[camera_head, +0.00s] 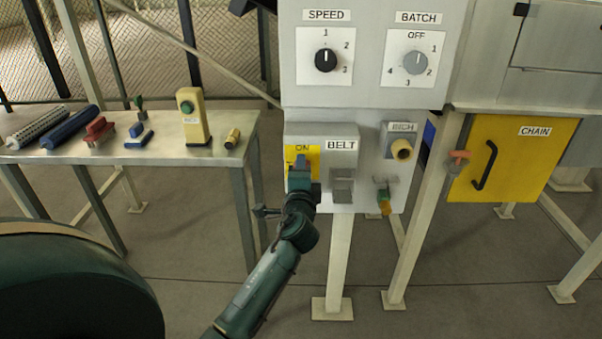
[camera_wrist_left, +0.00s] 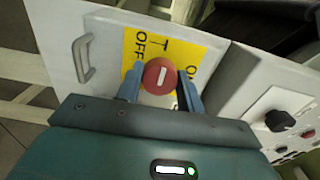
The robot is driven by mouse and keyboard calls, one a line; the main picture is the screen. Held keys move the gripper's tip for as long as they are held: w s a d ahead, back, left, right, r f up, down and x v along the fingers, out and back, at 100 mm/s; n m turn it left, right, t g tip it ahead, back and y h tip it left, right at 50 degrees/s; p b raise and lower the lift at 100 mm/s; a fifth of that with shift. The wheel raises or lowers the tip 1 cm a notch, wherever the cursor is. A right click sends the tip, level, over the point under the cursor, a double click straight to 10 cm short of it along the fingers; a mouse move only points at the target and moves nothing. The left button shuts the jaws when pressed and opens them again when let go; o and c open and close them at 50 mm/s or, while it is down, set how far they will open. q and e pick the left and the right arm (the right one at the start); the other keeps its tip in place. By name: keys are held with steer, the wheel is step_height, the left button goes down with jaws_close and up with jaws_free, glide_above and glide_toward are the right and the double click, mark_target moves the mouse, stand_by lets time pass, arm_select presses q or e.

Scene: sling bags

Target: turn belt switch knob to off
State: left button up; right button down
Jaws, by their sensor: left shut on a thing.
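The belt switch knob is a round red knob (camera_wrist_left: 159,75) with a white bar mark, on a yellow plate (camera_wrist_left: 196,50) in the left wrist view. The bar runs roughly up and down in that picture, with OFF printed left and ON right. In the head view the yellow plate (camera_head: 313,152) shows ON at its top, beside the BELT label (camera_head: 342,145); my gripper hides the knob there. My left gripper (camera_wrist_left: 160,82) is shut on the knob, one blue finger on each side; it also shows in the head view (camera_head: 300,170). My right gripper is out of view.
Above are the SPEED knob (camera_head: 325,60) and BATCH knob (camera_head: 415,61). A grey handle (camera_head: 342,190) is right of the plate. A table (camera_head: 222,155) with several tools stands left. A yellow CHAIN door (camera_head: 507,160) is at right.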

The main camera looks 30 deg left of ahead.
arm_select(q)
steer(key=o, duration=0.9)
steer(key=shift+o, duration=0.5)
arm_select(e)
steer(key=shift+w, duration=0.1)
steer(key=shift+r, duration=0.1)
